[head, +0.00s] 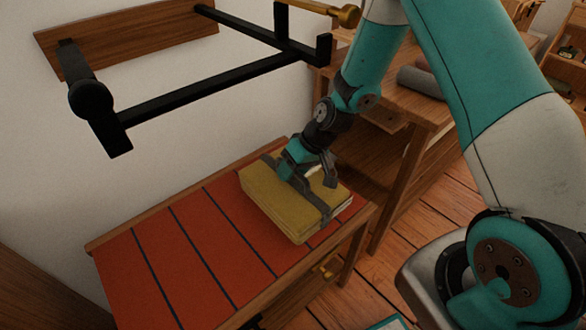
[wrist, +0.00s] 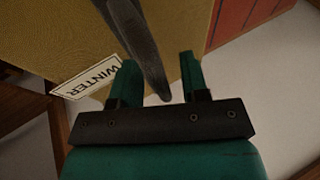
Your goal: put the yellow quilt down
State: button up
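The folded yellow quilt (head: 275,200) lies on the right end of the red-topped bench (head: 190,250) and seems to rest flat on it. Dark grey straps (head: 312,203) run over it, with a raised strap loop on top. My gripper (head: 302,174) is right over the quilt at that loop. In the wrist view, the quilt (wrist: 50,28) fills the upper left with a white "WINTER" label (wrist: 88,78). There the dark strap (wrist: 138,40) passes between the two teal fingers of my gripper (wrist: 160,72). The fingers stand apart, with a gap to the strap on the right side.
A black wall rack (head: 210,85) on a wooden board hangs above the bench at the left. A wooden desk (head: 425,110) with a grey roll (head: 420,80) stands behind and right of the bench. The bench's left part is clear.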

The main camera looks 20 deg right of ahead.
jog(key=shift+d+r, duration=0.1)
jog(key=shift+r, duration=0.35)
jog(key=p+v, duration=0.2)
jog(key=v, duration=0.9)
jog(key=shift+r, duration=0.15)
jog(key=shift+s+d, duration=0.15)
